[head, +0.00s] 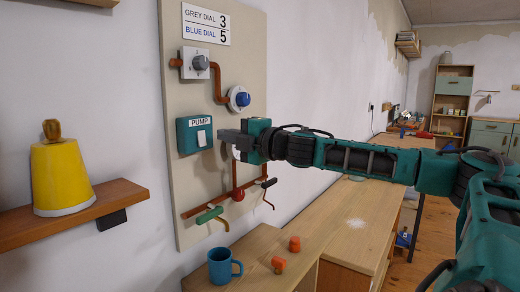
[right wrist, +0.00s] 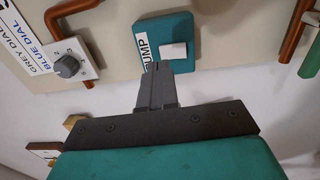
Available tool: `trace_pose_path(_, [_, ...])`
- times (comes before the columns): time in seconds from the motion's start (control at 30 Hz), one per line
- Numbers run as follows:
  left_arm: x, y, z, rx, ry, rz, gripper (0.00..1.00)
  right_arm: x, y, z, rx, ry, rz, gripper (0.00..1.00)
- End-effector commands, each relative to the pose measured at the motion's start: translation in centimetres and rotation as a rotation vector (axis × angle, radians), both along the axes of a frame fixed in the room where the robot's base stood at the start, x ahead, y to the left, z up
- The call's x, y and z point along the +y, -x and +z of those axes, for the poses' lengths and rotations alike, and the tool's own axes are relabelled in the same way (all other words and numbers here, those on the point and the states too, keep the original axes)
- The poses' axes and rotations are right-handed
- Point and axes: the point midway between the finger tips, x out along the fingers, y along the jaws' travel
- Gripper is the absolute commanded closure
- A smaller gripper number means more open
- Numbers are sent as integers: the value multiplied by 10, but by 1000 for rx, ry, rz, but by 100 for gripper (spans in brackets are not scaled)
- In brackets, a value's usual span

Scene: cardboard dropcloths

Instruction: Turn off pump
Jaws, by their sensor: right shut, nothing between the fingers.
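The pump switch is a teal box (head: 187,138) labelled PUMP, with a white rocker (head: 202,138), fixed to the beige wall panel. The box (right wrist: 180,28) and its white rocker (right wrist: 172,51) also show in the right wrist view. My right gripper (head: 222,136) is shut and empty, just right of the rocker in the head view. In the right wrist view its closed fingers (right wrist: 157,68) point at the label edge of the box, beside the rocker. I cannot tell whether they touch the box. My left gripper is not in view.
A grey dial (head: 200,63) and a blue dial (head: 242,99) sit above on the panel (head: 240,55). Pipes with a red valve (head: 238,194) and a green handle (head: 209,215) run below. A blue mug (head: 222,267) stands on the wooden bench (head: 345,235).

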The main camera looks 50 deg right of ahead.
Motion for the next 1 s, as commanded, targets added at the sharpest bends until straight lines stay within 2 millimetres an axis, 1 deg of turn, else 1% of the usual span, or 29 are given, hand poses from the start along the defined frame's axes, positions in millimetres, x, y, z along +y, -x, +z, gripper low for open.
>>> trace_pose_path(0.03, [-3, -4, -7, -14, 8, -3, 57, 0, 3, -6, -2, 6, -1, 100])
trace_pose_path(0.17, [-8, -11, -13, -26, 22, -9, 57, 1, 10, -5, 0, 5, -1, 100])
trace_pose_path(0.27, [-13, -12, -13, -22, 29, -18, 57, 2, 18, 1, -4, 6, 2, 100])
trace_pose_path(0.4, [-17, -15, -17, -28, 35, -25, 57, 0, 32, 3, -3, 4, 1, 100])
trace_pose_path(0.57, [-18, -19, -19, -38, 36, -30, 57, -3, 51, 6, -2, 5, -1, 100])
trace_pose_path(0.8, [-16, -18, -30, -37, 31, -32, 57, -5, 76, 9, 0, 1, -1, 100])
trace_pose_path(1.0, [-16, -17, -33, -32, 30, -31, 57, -6, 85, 11, 1, 0, -1, 100])
